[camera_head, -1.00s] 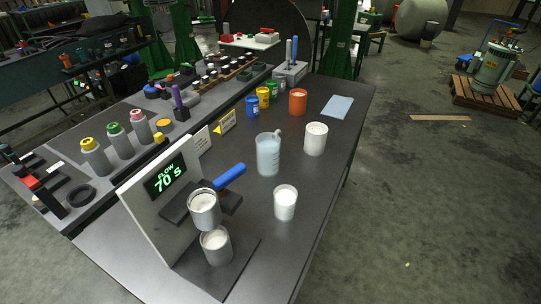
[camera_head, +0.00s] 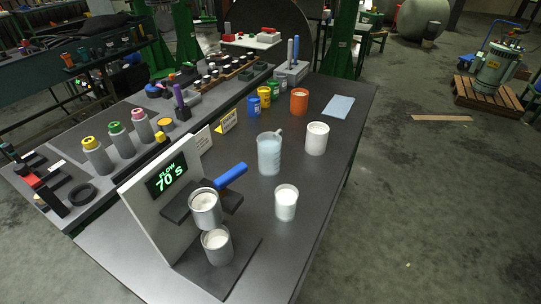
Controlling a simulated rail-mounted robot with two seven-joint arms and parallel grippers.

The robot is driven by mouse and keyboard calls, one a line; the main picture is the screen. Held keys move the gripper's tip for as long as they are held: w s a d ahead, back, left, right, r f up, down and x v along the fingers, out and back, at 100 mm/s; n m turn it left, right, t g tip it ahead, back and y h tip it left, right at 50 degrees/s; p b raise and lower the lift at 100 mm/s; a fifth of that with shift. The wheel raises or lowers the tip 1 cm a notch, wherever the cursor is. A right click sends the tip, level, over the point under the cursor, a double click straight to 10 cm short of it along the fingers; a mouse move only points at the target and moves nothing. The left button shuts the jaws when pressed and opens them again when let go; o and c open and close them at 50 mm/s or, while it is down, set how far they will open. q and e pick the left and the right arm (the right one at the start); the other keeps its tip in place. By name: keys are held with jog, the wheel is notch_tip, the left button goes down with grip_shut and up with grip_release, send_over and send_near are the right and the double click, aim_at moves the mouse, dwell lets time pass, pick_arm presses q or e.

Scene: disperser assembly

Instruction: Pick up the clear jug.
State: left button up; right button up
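The clear jug (camera_head: 269,155) is a translucent bluish-grey vessel with a handle at its upper right. It stands upright on the dark table (camera_head: 310,240), near the middle of the view. A white cup (camera_head: 316,139) stands to its right and a bit behind. A smaller cup with white contents (camera_head: 286,203) stands in front of it, slightly right. Neither of my grippers shows in the view.
Left of the jug is a flow stand (camera_head: 165,185) reading 70 s, with a blue handle (camera_head: 231,175) pointing towards the jug. An orange container (camera_head: 299,102) and several small coloured pots stand behind. A blue cloth (camera_head: 338,107) lies at the far right.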

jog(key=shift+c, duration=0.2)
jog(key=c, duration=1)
